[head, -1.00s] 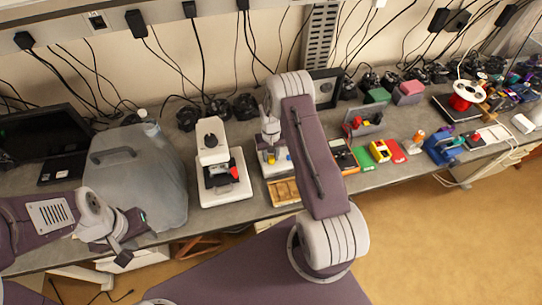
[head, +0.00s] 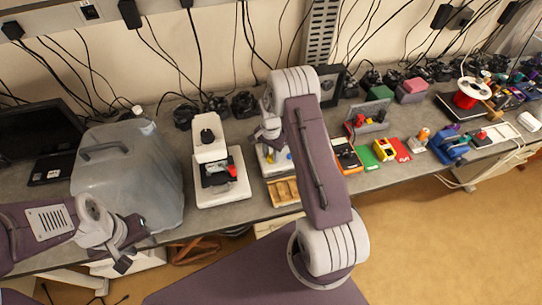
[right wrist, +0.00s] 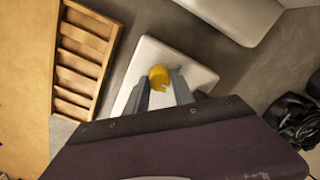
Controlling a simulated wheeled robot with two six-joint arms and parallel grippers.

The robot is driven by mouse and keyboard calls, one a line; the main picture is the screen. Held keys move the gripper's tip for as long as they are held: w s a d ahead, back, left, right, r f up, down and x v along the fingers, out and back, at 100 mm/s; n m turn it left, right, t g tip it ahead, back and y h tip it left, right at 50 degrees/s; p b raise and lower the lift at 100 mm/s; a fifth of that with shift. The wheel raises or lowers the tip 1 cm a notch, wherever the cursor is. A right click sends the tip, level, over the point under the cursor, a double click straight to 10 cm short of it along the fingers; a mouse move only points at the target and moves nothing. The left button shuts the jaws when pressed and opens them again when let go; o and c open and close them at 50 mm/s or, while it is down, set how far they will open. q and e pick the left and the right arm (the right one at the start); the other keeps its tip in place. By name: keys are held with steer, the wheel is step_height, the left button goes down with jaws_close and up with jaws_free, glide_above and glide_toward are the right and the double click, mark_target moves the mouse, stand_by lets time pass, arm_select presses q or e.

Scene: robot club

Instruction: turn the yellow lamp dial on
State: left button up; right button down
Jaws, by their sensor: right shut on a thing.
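The yellow dial (right wrist: 159,76) is a small round knob on a pale, flat lamp base (right wrist: 146,52) in the right wrist view. My right gripper (right wrist: 159,88) has its two grey fingers on either side of the dial and is shut on it. In the head view my right forearm and wrist cover most of this spot; part of the pale base (head: 266,167) shows beside them. I cannot read the dial's turn position. My left gripper (head: 122,262) hangs empty near the bench's front edge at the left, and its finger gap is unclear.
A wooden slotted tray (right wrist: 82,52) lies close to the lamp base. A white microscope (head: 210,150) stands left of it, and a large translucent jug (head: 127,185) further left.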

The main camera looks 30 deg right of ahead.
mark_target(270, 155)
steer(key=m+b, duration=0.1)
steer(key=m, duration=0.3)
steer(key=shift+m, duration=0.3)
steer(key=shift+r+m+b, duration=0.1)
steer(key=shift+m+b, duration=0.35)
steer(key=shift+m, duration=1.15)
steer(key=shift+w, duration=0.1)
steer(key=c, duration=1.1)
jaws_free()
steer(key=shift+a, duration=0.1)
step_height(270, 155, up, 8)
steer(key=shift+r+b, duration=0.1)
steer(key=shift+b, duration=1)
steer(key=shift+r, duration=0.5)
